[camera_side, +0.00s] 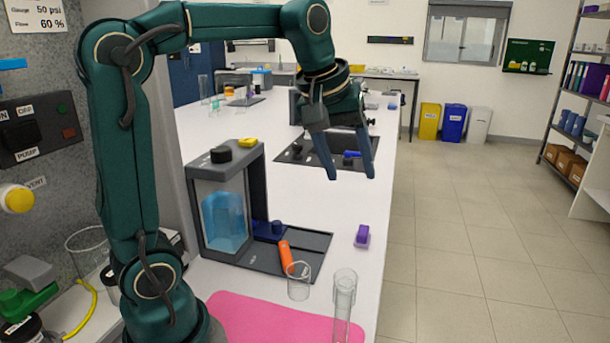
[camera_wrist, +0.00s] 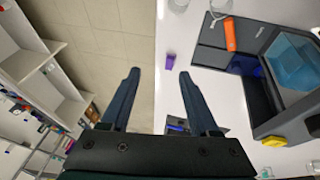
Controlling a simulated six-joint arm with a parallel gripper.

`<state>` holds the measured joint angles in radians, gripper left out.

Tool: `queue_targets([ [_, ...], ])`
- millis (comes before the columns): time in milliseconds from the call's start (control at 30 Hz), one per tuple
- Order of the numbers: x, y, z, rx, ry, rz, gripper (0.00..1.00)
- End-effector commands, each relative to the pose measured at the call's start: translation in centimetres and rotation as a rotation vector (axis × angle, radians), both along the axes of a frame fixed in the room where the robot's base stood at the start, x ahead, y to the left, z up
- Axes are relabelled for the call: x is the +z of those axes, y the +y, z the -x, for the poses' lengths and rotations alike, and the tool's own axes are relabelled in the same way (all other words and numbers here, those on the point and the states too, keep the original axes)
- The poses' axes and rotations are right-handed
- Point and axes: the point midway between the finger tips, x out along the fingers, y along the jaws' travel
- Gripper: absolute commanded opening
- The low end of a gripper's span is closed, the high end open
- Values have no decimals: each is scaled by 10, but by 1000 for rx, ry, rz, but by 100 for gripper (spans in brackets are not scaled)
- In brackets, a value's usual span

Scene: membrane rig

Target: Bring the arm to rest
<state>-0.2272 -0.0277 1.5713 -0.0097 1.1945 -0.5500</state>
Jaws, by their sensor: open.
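My gripper (camera_side: 350,176) hangs above the white bench (camera_side: 375,270), its two blue-grey fingers pointing down. The fingers are apart with nothing between them. In the wrist view my gripper (camera_wrist: 158,75) also shows spread and empty, with the bench edge and floor beyond. My green arm reaches up from its base at the lower left and bends over the bench.
A clear tank with blue liquid (camera_side: 225,220) stands left of the gripper on a dark tray (camera_side: 310,238) with an orange tool (camera_side: 287,257). A purple item (camera_side: 362,236), a beaker (camera_side: 299,281) and a glass cylinder (camera_side: 344,300) stand nearer. A pink mat (camera_side: 265,318) lies in front.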

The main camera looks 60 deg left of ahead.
Motion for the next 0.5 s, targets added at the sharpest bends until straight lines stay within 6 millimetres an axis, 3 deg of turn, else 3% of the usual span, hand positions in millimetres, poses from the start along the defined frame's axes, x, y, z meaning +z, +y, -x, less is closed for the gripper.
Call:
queue_targets([
  [500,7,-8,4,-37,-25,-11,62],
])
